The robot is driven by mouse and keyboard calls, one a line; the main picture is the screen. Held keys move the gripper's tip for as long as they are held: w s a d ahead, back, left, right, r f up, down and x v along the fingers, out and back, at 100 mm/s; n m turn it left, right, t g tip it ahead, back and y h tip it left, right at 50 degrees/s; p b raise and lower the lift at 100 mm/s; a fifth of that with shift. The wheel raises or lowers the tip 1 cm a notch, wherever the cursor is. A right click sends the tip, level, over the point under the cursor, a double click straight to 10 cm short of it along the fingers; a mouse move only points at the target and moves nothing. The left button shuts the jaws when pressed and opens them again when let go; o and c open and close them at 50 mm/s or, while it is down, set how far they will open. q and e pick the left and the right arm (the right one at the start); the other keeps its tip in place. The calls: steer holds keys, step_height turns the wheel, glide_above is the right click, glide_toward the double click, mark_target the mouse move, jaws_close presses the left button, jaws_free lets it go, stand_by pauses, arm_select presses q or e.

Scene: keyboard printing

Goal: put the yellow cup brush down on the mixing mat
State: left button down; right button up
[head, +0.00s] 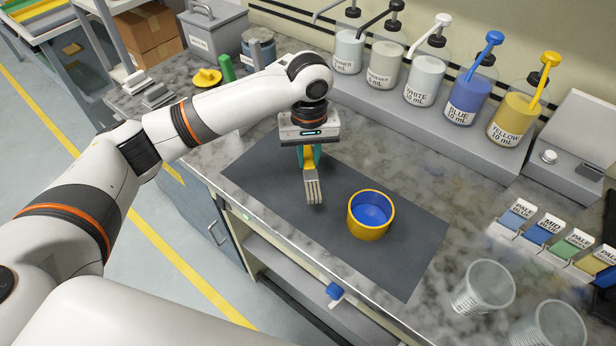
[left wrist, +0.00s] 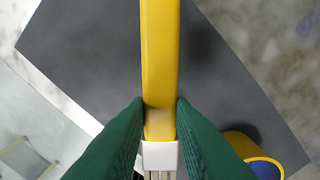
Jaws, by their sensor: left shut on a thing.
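My left gripper (head: 309,160) is shut on the yellow cup brush (head: 313,188), above the far left part of the dark mixing mat (head: 262,178). The brush has a yellow handle and a pale, split, fork-like end that points down toward the front of the mat. In the left wrist view the yellow handle (left wrist: 160,60) runs between the two green fingers, with the white part just below them. I cannot tell whether the brush tip touches the mat. My right gripper is not in view.
A yellow cup (head: 371,226) with blue inside stands on the mat, right of the brush. Pump bottles (head: 424,80) line the back. Clear ribbed cups (head: 484,288) and colour swatches (head: 545,231) are at the right. The mat's front right part is bare.

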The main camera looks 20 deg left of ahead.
mark_target(308, 174)
arm_select(q)
step_height(308, 174, down, 2)
steer(key=shift+f, duration=0.15)
step_height(308, 174, down, 4)
steer(key=shift+a+r, duration=0.1)
steer(key=shift+r, duration=0.05)
steer(key=shift+f+p, duration=0.2)
steer(key=shift+p, duration=0.1)
steer(key=c, duration=1.3)
jaws_free()
steer(key=shift+o, duration=0.2)
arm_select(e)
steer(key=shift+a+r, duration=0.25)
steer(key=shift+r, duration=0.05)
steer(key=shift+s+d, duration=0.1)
arm_select(q)
step_height(308, 174, up, 12)
steer(key=shift+r+b, duration=0.1)
steer(key=shift+b, duration=0.55)
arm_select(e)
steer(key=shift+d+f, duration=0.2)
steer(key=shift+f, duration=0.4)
